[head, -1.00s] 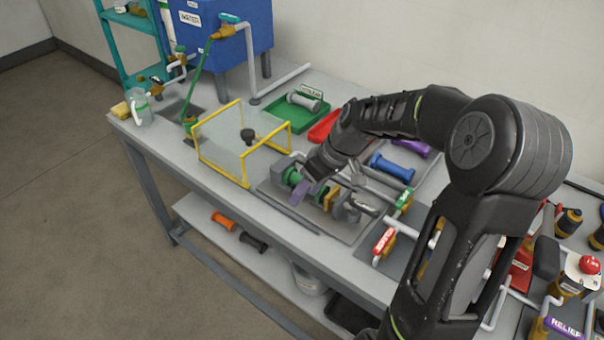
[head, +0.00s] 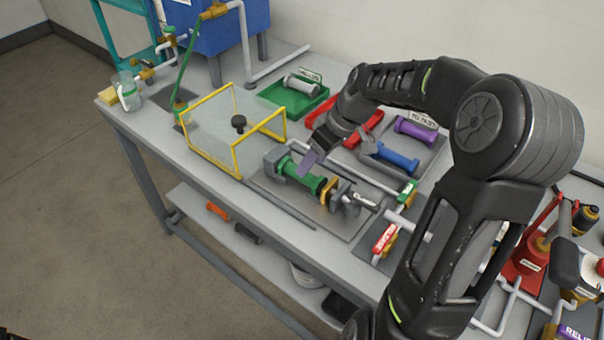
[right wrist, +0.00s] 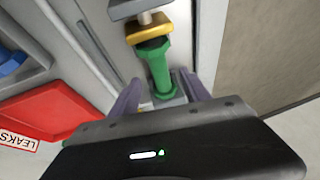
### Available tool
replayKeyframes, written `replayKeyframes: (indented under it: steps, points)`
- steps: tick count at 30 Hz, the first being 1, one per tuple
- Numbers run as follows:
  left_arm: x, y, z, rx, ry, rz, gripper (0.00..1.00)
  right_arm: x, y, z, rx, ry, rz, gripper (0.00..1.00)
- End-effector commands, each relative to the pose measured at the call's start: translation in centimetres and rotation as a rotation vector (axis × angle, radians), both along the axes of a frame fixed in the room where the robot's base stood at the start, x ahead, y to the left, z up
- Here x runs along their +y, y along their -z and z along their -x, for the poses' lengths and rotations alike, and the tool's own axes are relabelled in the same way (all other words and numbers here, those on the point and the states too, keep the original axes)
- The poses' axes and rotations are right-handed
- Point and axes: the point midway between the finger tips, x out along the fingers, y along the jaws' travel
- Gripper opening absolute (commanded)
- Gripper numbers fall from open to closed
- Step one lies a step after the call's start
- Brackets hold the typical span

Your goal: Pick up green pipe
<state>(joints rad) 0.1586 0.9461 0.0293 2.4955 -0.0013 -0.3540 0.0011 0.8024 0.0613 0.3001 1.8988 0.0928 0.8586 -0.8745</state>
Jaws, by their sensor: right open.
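The green pipe (head: 304,177) is a short spool with flanged ends. It lies in line on a grey plate, between a grey block (head: 276,159) and a brass-yellow collar (head: 337,190). My right gripper (head: 310,162) is at the wall side of the pipe in the head view, its purple fingertips close to it. In the right wrist view the green pipe (right wrist: 157,68) runs up the middle, and my right gripper (right wrist: 163,95) has its fingers spread, one to each side of the pipe's near end. The jaws hold nothing. My left gripper is not in view.
A clear guard with a yellow frame (head: 187,125) stands left of the pipe. Behind are a green tray (head: 274,94) with a grey spool, a red tray (head: 313,118), a blue spool (head: 398,158) and a purple spool (head: 416,129). A red-handled valve (head: 385,238) stands at the right.

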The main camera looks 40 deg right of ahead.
Motion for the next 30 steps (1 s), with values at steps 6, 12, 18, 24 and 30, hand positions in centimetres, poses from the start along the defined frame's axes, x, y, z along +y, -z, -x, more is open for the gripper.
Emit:
replayKeyframes:
  steps: [6,12,18,24,30]
  points:
    - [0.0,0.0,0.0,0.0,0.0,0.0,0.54,0.0,0.0,0.0,-0.001,0.001,0.001,0.55]
    - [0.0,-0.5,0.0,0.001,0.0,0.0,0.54,0.3,1.1,-0.4,0.002,0.001,-0.002,0.55]
    - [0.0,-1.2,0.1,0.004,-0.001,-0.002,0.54,1.0,3.8,-1.4,0.002,0.0,-0.003,0.55]
    - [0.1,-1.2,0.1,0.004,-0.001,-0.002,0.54,1.2,4.8,-1.7,-0.001,0.001,0.002,0.55]
    - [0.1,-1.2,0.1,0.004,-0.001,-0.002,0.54,1.2,4.8,-1.7,-0.001,0.001,0.002,0.55]
